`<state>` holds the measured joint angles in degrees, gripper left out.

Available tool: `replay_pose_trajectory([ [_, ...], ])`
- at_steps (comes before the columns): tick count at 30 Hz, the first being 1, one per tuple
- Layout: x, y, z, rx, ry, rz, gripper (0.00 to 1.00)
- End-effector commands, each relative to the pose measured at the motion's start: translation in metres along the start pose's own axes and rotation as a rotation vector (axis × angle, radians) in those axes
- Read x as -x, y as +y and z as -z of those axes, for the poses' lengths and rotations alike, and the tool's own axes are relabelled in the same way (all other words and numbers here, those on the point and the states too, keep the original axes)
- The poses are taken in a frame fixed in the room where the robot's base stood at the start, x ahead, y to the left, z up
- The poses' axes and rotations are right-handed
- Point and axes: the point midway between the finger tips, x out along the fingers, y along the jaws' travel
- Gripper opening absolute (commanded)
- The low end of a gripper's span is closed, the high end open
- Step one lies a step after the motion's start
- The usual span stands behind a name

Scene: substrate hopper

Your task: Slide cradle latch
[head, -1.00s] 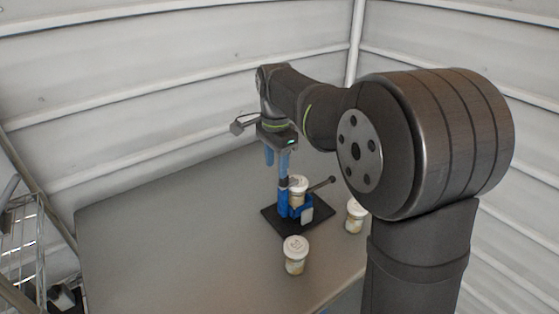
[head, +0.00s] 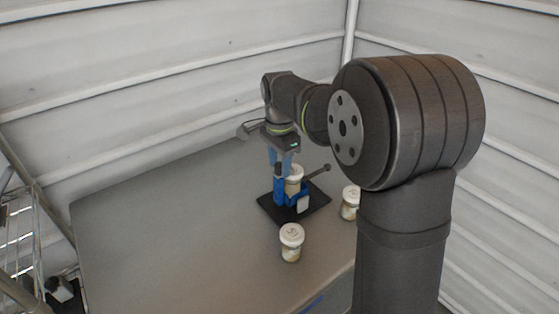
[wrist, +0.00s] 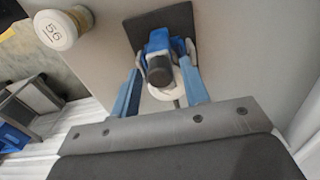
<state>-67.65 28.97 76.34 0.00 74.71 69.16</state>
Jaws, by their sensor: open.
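The blue cradle (head: 281,198) stands on a black base plate (head: 318,199) and holds a white-lidded jar (head: 294,178) upright. A dark rod with a ball end (head: 326,168) sticks out to the right. In the wrist view, a black knob (wrist: 160,70) sits on the cradle (wrist: 157,41), in front of the held jar's white lid (wrist: 168,93). My gripper (head: 280,166) is over the cradle's left part, pointing down. In the wrist view, its blue fingers (wrist: 160,77) are apart on either side of the knob, with visible gaps. Which part is the latch is unclear.
One loose jar (head: 291,243) stands in front of the cradle and another (head: 350,203) to its right, partly behind my arm. The grey table (head: 150,220) is clear on the left. A wire rack (head: 20,245) stands beyond its left edge. Corrugated walls enclose the back.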

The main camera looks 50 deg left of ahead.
Motion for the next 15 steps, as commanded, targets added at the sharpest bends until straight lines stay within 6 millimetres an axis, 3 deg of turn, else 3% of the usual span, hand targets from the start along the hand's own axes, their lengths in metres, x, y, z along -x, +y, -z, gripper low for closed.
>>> replay_pose_trajectory([
  [1,0.0001,0.0000,0.0000,0.000,0.000,0.000,0.40],
  [5,0.0002,0.0000,0.0000,0.000,0.000,0.000,0.14],
  [6,0.0002,0.0000,0.0000,0.000,0.000,0.000,0.12],
  [15,0.0004,0.0000,-0.0005,0.000,0.000,0.000,0.12],
])
